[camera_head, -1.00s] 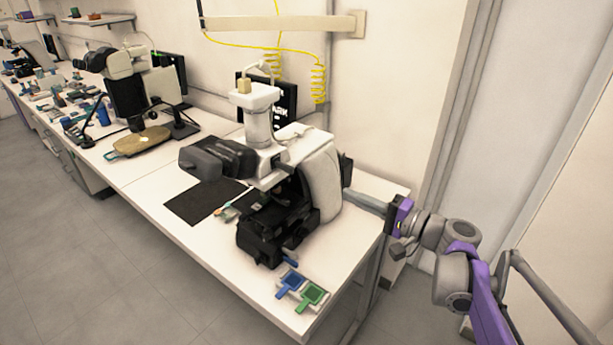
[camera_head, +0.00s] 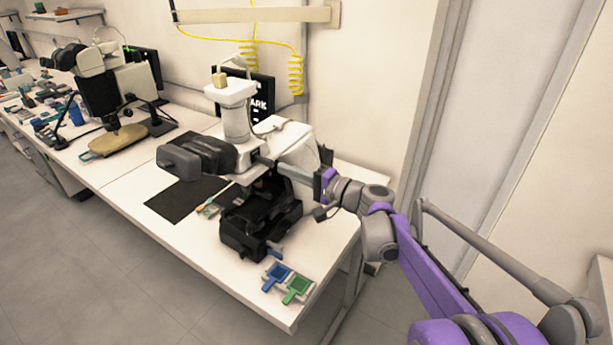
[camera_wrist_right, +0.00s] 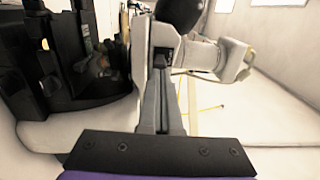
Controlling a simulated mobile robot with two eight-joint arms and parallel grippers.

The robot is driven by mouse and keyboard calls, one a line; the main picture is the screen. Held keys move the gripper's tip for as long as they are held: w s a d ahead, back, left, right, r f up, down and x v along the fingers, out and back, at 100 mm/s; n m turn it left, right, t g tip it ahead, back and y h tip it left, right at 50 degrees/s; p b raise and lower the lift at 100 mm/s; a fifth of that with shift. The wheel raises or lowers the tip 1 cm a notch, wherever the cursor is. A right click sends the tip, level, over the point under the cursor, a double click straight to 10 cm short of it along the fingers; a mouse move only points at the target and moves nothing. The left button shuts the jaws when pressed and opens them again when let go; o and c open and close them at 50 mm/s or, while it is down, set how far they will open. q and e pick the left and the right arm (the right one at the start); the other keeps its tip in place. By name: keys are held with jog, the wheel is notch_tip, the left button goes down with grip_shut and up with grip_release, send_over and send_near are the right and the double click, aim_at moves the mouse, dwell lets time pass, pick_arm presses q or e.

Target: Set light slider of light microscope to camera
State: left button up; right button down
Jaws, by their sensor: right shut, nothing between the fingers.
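The light microscope (camera_head: 235,115) stands on the white bench in the middle of the head view, with a white body, a dark eyepiece head (camera_head: 195,155) and a black stage (camera_head: 260,220). It also shows in the right wrist view as the black stage (camera_wrist_right: 75,75) at left and white upper parts (camera_wrist_right: 205,52). My right gripper (camera_head: 284,171) reaches in from the right at the microscope's side, below the head. In the wrist view its fingers (camera_wrist_right: 163,62) are shut and empty, with their tips close to a small dark part under the head. I cannot make out the light slider clearly. My left gripper is out of view.
Blue (camera_head: 277,275) and green (camera_head: 297,289) holders lie at the bench's front corner. A black mat (camera_head: 180,203) lies left of the stage. A monitor (camera_head: 262,95) stands behind the microscope. A second microscope (camera_head: 100,60) stands farther left.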

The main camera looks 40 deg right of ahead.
aim_at(273, 164)
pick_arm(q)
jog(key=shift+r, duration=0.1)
pick_arm(e)
jog(key=shift+x, duration=0.8)
jog(key=shift+w, duration=0.1)
jog(key=x, duration=0.2)
jog(key=shift+w+a+r+p, duration=0.1)
jog(key=shift+w+a+p, duration=0.05)
jog(key=shift+w+p, duration=0.2)
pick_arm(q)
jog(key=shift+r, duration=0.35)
pick_arm(e)
jog(key=shift+s, duration=0.1)
